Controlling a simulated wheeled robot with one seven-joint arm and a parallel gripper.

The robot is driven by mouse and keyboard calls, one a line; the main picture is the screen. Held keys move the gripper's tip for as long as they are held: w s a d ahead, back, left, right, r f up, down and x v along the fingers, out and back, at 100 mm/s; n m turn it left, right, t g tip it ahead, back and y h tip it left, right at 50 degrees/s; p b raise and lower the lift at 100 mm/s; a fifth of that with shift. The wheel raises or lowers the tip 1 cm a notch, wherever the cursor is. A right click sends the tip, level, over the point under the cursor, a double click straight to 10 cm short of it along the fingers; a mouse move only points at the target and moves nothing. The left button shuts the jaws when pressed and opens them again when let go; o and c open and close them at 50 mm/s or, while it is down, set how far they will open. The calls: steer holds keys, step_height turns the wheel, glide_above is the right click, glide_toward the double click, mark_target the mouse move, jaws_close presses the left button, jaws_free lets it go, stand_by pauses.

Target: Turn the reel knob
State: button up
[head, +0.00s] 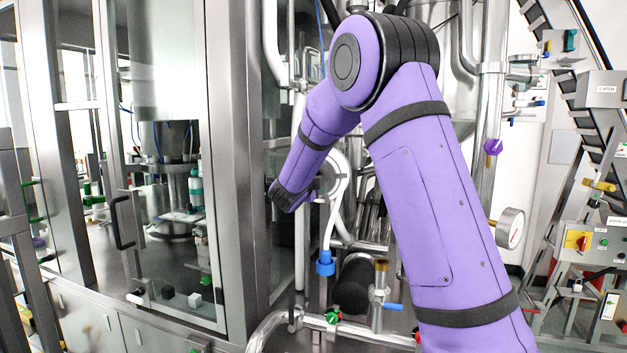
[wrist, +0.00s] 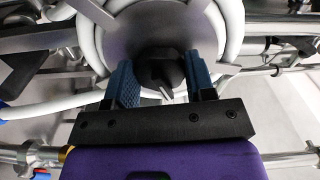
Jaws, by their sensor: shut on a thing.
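The reel knob (wrist: 160,70) is a black knob at the middle of the reel's grey plate in the wrist view. The reel (wrist: 237,30) has white hose coiled around it; it also shows in the head view (head: 341,172), partly hidden by my purple arm. My gripper (wrist: 160,82) has its two blue textured fingers on either side of the black knob, shut on it. In the head view my arm reaches to the reel, and the fingers and knob are hidden there.
A white hose with a blue fitting (head: 325,263) hangs below the reel. A steel-framed glass cabinet (head: 165,180) stands close to the left. Steel pipes and a round gauge (head: 510,228) are to the right of my arm.

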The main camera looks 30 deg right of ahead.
steer(key=n, duration=0.4)
steer(key=shift+f+n, duration=0.15)
steer(key=shift+n, duration=0.15)
steer(key=n, duration=0.3)
steer(key=shift+n, duration=0.4)
steer(key=n, duration=0.4)
steer(key=shift+f, duration=0.1)
steer(key=n, duration=0.4)
steer(key=shift+s, duration=0.1)
steer(key=n, duration=1.3)
steer(key=shift+s+d+n, duration=0.1)
steer(key=shift+s+n, duration=0.05)
steer(key=shift+n, duration=0.15)
